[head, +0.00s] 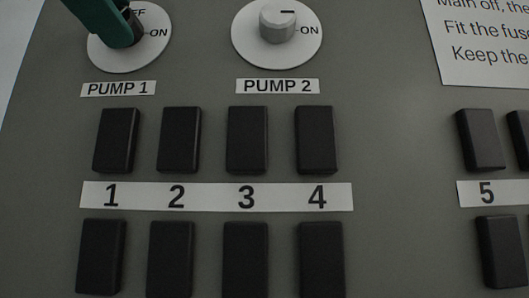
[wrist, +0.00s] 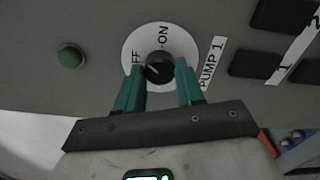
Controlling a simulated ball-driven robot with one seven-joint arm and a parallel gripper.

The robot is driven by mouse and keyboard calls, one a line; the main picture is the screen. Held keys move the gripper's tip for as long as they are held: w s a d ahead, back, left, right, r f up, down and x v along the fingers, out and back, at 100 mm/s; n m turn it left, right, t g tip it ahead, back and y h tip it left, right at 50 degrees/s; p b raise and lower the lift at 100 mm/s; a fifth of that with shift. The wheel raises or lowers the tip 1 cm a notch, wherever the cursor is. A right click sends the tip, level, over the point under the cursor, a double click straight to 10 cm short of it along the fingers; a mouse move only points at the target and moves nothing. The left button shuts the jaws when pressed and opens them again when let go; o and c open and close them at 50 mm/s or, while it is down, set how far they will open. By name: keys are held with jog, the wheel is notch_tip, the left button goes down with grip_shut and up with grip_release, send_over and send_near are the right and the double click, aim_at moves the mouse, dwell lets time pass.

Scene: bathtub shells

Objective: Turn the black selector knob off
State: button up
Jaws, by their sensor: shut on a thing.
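The black selector knob (wrist: 160,66) sits on a round white dial (wrist: 137,44) marked OFF and ON, beside the PUMP 1 label (wrist: 212,62). My gripper (wrist: 159,74) has its two green fingers on either side of the knob and is shut on it. In the wrist view a pale mark on the knob lies on its left side, near the OFF lettering. In the head view my gripper (head: 124,32) covers most of the knob (head: 136,25) on its dial (head: 158,20), at the top left. The mark is hidden there.
A light grey PUMP 2 knob (head: 277,20) is on its own dial to the right. Several black blocks (head: 246,140) stand in rows below, with a number strip (head: 218,196). A green round button (wrist: 71,56) is left of the dial. A printed notice (head: 480,50) is at the upper right.

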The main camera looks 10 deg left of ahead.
jog(key=shift+f+n+b, duration=0.2)
jog(key=shift+n+b, duration=2.15)
jog(key=shift+n, duration=1.15)
jog(key=o, duration=1)
jog(key=shift+r, duration=0.15)
jog(key=shift+o, duration=0.2)
jog(key=v, duration=1)
jog(key=shift+s, duration=0.35)
jog(key=shift+d, duration=0.15)
